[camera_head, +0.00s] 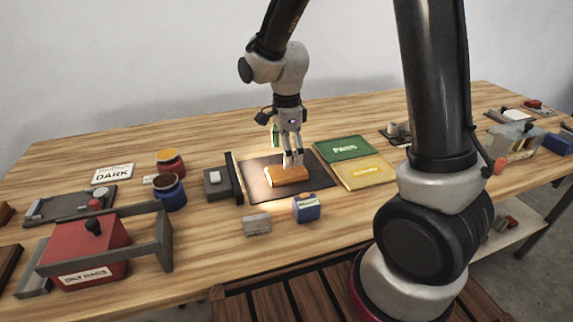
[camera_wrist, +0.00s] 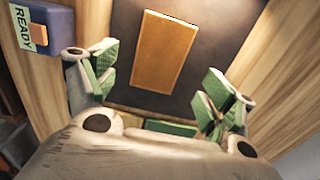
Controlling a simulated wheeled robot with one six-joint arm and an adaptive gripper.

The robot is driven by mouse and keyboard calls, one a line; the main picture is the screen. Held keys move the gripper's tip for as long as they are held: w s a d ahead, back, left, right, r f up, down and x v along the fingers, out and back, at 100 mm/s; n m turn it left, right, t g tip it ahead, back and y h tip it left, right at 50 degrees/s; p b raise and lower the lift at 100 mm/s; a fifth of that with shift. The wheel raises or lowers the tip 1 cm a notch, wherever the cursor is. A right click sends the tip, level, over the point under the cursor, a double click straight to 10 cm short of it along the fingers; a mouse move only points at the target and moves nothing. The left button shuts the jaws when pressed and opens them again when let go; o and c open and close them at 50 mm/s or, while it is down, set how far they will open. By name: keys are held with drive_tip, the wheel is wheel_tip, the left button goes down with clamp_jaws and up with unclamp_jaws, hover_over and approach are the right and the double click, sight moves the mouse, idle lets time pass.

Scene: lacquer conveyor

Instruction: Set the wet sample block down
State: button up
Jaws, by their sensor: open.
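The sample block (camera_head: 287,175) is a flat orange-brown block lying on the dark mat (camera_head: 318,180) in the middle of the table. It also shows whole in the wrist view (camera_wrist: 162,52), with dark mat around it. My gripper (camera_head: 292,160) points down just over the block in the head view. In the wrist view my gripper (camera_wrist: 155,97) has its green-padded fingers spread wide, with nothing between them and the block clear of both. The head view is too small to tell whether a fingertip touches the block.
A green PASS tray (camera_head: 344,149) and a yellow tray (camera_head: 388,171) lie right of the mat. A dark upright bar (camera_head: 235,178) stands at its left edge. A blue READY box (camera_wrist: 38,25) and a grey block (camera_head: 257,224) stand in front. Paint cans (camera_head: 170,192) and a red OILY RAGS bin (camera_head: 85,250) are left.

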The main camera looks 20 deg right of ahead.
drive_tip(key=s+d+r+n+t, duration=0.1)
drive_tip(key=s+d+r+n, duration=0.3)
drive_tip(key=r, duration=0.4)
drive_tip(key=s+d+r+n+t, duration=0.1)
drive_tip(key=s+d+r+n, duration=0.25)
drive_tip(key=r, duration=0.35)
drive_tip(key=s+d+r+n+t, duration=0.1)
drive_tip(key=s+d+r+n, duration=0.1)
drive_tip(key=s+n, duration=0.3)
drive_tip(key=s+d+r+n+t, duration=0.1)
drive_tip(key=s+d+n, duration=0.4)
drive_tip(key=s, duration=0.2)
drive_tip(key=shift+s+d+r, duration=0.2)
drive_tip(key=shift+s+r, duration=0.15)
drive_tip(key=shift+s, duration=0.05)
